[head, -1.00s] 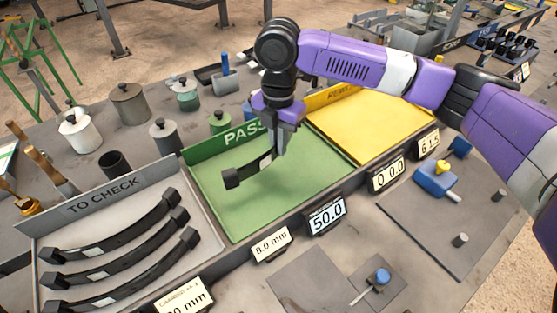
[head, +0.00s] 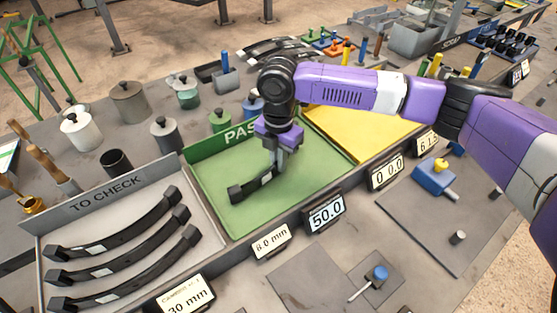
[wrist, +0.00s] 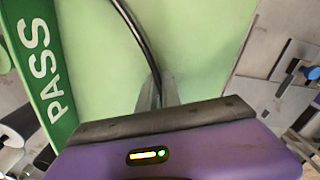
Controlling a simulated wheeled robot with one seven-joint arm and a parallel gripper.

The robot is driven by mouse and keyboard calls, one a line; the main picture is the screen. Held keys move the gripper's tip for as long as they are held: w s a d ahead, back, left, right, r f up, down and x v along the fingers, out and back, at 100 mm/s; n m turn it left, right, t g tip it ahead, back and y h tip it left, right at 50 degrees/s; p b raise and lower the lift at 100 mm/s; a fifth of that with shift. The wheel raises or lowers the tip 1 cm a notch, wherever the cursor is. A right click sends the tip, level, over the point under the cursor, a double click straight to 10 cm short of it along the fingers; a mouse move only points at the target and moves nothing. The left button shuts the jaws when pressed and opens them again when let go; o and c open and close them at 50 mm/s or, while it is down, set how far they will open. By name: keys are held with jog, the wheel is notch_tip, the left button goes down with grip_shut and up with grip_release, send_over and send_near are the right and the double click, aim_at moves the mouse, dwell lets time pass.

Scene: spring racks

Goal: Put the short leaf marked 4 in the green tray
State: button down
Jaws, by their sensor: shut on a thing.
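A short dark leaf (head: 250,186) with a block at its left end is in my gripper (head: 277,176), low over or on the floor of the green tray (head: 215,219) labelled PASS. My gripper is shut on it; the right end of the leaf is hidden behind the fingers. In the wrist view the leaf (wrist: 134,30) runs as a thin dark curve from the top edge down to my fingers (wrist: 158,98), with green tray floor (wrist: 210,45) around it. No number on the leaf can be read. I cannot tell whether the leaf touches the tray floor.
Left of the green tray, the grey TO CHECK tray (head: 105,206) holds three longer dark leaves (head: 120,232). A yellow tray (head: 360,128) lies to the right, partly behind my arm. Label plates and displays, one reading 50.0 (head: 325,214), line the front. Weights and canisters (head: 165,135) stand behind.

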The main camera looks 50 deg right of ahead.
jog(key=c, duration=1.5)
grip_release()
jog(key=shift+f, duration=0.1)
jog(key=shift+c, duration=0.2)
notch_tip(320, 180, up, 12)
jog(key=b, duration=0.2)
